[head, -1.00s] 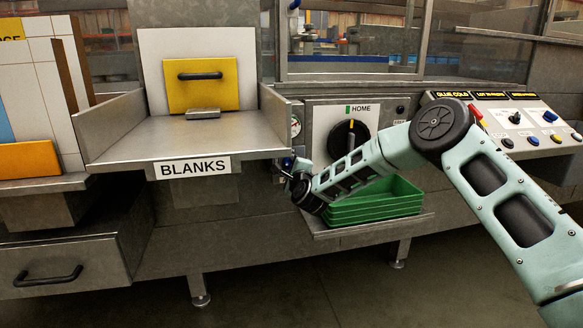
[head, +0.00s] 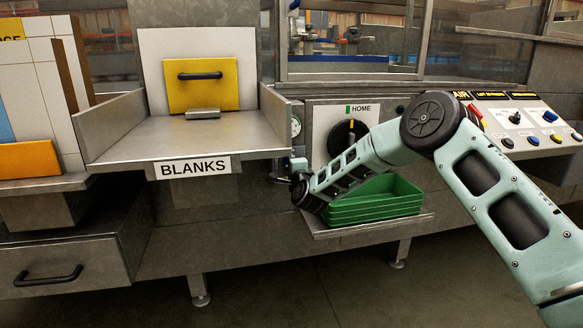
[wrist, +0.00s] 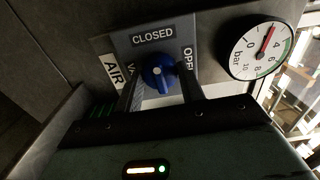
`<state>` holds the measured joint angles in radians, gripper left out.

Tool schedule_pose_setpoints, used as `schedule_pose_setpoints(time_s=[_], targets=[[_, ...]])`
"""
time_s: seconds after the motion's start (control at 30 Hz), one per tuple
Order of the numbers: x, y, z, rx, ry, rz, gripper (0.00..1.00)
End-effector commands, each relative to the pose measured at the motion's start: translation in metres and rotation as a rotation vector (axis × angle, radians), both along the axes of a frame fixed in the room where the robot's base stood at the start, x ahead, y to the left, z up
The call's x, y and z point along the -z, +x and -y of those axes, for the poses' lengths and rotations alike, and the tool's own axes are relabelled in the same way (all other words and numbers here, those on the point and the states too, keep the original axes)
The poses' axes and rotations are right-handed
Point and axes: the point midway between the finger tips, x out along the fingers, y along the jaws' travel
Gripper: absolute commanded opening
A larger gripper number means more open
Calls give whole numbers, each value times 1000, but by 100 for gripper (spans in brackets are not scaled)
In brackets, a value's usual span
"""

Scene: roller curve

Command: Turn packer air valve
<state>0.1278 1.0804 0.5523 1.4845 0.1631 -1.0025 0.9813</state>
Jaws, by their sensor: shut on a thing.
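The blue air valve knob (wrist: 157,73) shows in the wrist view, on a grey plate marked CLOSED at the top, OPEN at the right and AIR at the left. My gripper (wrist: 161,84) is shut on it, one dark finger on each side. The knob's exact angle is hard to tell, as the fingers cover part of it. A round pressure gauge (wrist: 258,50) sits to the right of the plate, its red needle near the 4. In the head view the gauge (head: 296,126) shows beside the blanks tray, and the knob is not clear.
The steel blanks tray (head: 115,150) juts out to the left of my gripper. Stacked green trays (head: 375,208) stand on a shelf below my forearm. A black HOME selector (head: 345,133) is behind the arm. A button panel (head: 535,135) is at the right.

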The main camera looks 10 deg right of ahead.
Motion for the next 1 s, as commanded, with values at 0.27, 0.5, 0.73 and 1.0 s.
schedule_pose_setpoints(time_s=[0.27, 0.5, 0.73, 1.0], targets=[[0, 0, 0, -1, -2, 0, 61], [0, 0, 0, -1, -1, 0, 61], [-1, -18, -1, -2, -1, -1, 61], [-1, -72, 0, -3, -2, -3, 61]])
